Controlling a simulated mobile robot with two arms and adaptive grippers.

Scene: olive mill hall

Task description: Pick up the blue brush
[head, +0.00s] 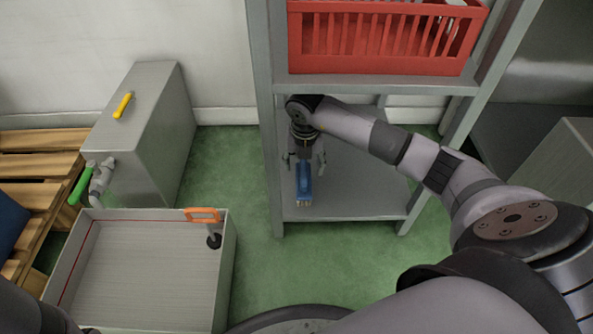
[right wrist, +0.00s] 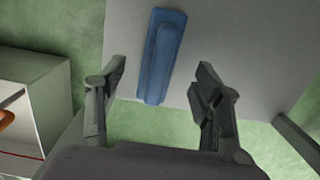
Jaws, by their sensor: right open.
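The blue brush (head: 304,185) lies on the grey lower shelf (head: 350,195) of a metal rack, near its left side. Its long blue back also shows in the right wrist view (right wrist: 161,55). My right gripper (head: 305,160) is open, pointing down over the brush's far end. In the right wrist view the open fingers (right wrist: 160,80) stand on either side of the brush's line, with gaps on both sides. The brush appears free of the fingers. My left gripper is out of view.
A red crate (head: 372,65) stands on the upper shelf above my right arm. Green floor lies between bin and rack.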

